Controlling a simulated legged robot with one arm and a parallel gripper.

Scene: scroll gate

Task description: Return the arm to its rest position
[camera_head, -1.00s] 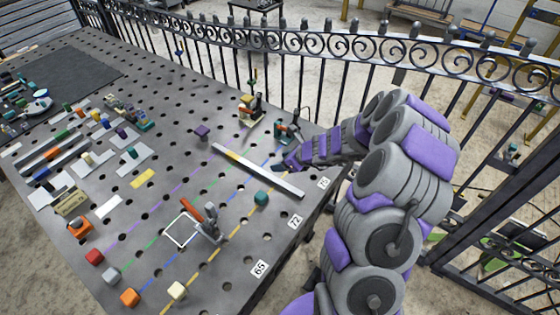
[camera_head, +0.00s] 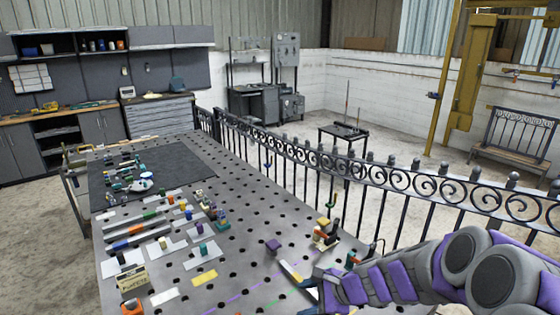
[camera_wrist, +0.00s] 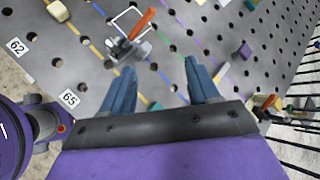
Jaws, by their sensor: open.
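My arm, grey with purple panels, reaches in from the lower right of the head view over the perforated metal table (camera_head: 255,215). My gripper (camera_head: 303,284) is at its left end, near the table's right side. In the wrist view, my gripper (camera_wrist: 160,64) shows two blue fingers spread apart, with nothing between them. Below the fingers lie the table top and coloured lines. A clamp with an orange handle (camera_wrist: 142,24) stands beyond the left finger. A purple block (camera_wrist: 245,50) lies to the right of the fingers.
A black scroll-topped fence (camera_head: 400,178) runs along the table's far right side, close to my arm. Small coloured blocks and white plates (camera_head: 165,246) lie at the table's left. A small yellow and red device (camera_head: 325,234) stands near my gripper. Cabinets (camera_head: 100,126) line the back.

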